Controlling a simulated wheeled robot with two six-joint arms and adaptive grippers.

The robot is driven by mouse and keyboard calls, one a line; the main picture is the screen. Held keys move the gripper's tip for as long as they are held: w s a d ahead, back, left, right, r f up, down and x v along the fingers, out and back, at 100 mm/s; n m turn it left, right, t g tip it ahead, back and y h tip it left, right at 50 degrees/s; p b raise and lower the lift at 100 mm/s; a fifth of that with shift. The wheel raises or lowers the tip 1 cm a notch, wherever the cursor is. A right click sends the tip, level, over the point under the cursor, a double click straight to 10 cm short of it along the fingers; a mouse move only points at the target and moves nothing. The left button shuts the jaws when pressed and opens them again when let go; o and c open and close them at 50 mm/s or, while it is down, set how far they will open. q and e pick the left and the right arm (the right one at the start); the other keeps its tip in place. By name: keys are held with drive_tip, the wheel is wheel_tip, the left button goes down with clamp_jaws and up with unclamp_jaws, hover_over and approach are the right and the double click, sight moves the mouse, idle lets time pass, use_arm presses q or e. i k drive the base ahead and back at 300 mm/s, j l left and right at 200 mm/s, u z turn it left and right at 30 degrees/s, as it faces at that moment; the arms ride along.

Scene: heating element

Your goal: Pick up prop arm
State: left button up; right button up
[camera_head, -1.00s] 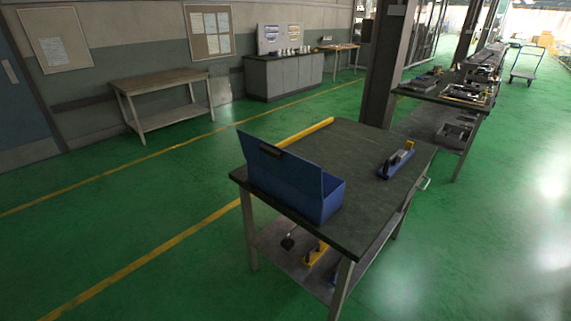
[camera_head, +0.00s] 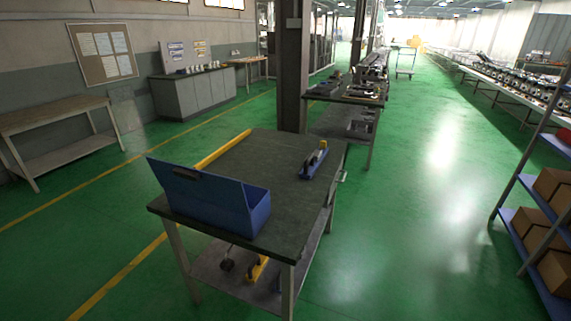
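A workbench with a dark top (camera_head: 275,160) stands in the middle of the head view. A long yellow bar (camera_head: 222,150) lies along its far left edge; it may be the prop arm, but I cannot tell for sure. A blue box with a raised lid (camera_head: 215,200) sits at the near left of the top and hides part of the surface. A blue tool with a yellow part (camera_head: 314,162) lies near the right edge. Neither of my grippers is in view.
The bench's lower shelf (camera_head: 210,262) holds a yellow item (camera_head: 257,270) and a dark round item (camera_head: 227,265). A pillar (camera_head: 293,70) stands behind the bench. A rack with brown boxes (camera_head: 540,220) is at right. Green floor is open between bench and rack.

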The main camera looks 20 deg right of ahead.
sight(316, 156)
drive_tip(key=i+l+u, duration=0.1)
drive_tip(key=l, duration=0.25)
drive_tip(key=i+l, duration=0.25)
drive_tip(key=i+l+u, duration=0.15)
drive_tip(key=l, duration=0.3)
drive_tip(key=i+l, duration=0.15)
drive_tip(key=l, duration=0.2)
drive_tip(key=i+l+u, duration=0.15)
drive_tip(key=l, duration=0.25)
drive_tip(key=i+l, duration=0.1)
drive_tip(key=l, duration=0.3)
drive_tip(key=i+l+u, duration=0.15)
drive_tip(key=l, duration=0.2)
drive_tip(key=i+l+u, duration=0.1)
drive_tip(key=l, duration=0.3)
